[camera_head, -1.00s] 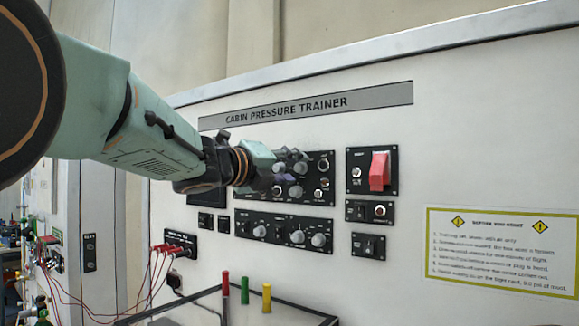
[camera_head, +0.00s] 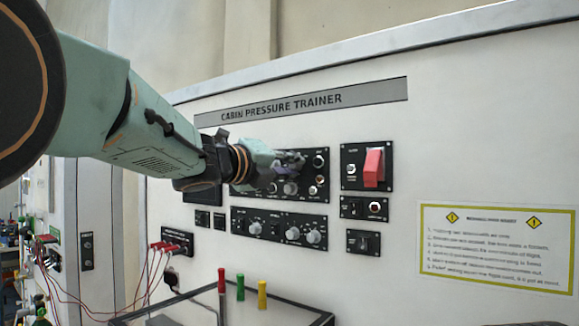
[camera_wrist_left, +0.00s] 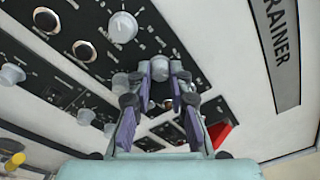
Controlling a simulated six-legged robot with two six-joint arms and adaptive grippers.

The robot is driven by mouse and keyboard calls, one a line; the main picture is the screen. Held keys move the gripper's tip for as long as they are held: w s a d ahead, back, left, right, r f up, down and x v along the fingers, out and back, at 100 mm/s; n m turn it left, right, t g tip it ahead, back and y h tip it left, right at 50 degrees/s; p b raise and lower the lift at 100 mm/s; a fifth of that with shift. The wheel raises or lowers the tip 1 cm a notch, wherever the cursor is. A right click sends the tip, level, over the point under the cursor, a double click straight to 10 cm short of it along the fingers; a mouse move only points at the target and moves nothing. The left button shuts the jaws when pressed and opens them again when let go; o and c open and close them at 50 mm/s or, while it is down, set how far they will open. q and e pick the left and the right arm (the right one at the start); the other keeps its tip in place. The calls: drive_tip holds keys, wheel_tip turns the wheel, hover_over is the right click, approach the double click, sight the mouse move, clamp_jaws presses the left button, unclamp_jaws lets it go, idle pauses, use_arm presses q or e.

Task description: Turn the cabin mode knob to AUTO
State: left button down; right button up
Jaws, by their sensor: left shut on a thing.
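The cabin pressure trainer's upper black panel (camera_head: 310,194) carries several round grey knobs and small switches. My left gripper (camera_head: 297,160) is at this panel's upper middle. In the left wrist view its two fingers (camera_wrist_left: 162,80) are shut on a pale round knob (camera_wrist_left: 160,66), one finger on each side. The fingers mostly cover this knob in the head view. The labels are too small and blurred to read, so I cannot tell the mode or where the pointer is. My right gripper is not in view.
A lower knob panel (camera_head: 270,216) is below. A red guarded switch (camera_head: 374,166) and small switch panels are to the right. Red leads (camera_head: 165,247) hang at left. A glass-topped case (camera_head: 300,312) with red, green and yellow pegs is below.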

use_arm(q)
drive_tip(key=shift+r, duration=0.15)
drive_tip(key=n, duration=0.8)
drive_tip(key=n+t, duration=0.1)
drive_tip(key=n, duration=0.6)
drive_tip(key=shift+f+n, duration=0.2)
drive_tip(key=shift+n, duration=0.2)
drive_tip(key=shift+f+n+y, duration=0.15)
drive_tip(key=shift+n+y, duration=0.05)
drive_tip(key=shift+n, duration=0.9)
drive_tip(key=shift+f+n+y, duration=0.1)
drive_tip(key=shift+n+y, duration=0.1)
drive_tip(key=shift+n, duration=0.9)
drive_tip(key=shift+f, duration=0.1)
drive_tip(key=c, duration=1.7)
unclamp_jaws()
drive_tip(key=o, duration=0.5)
drive_tip(key=shift+s+a+r, duration=0.15)
drive_tip(key=shift+a+r, duration=0.05)
drive_tip(key=shift+r, duration=0.1)
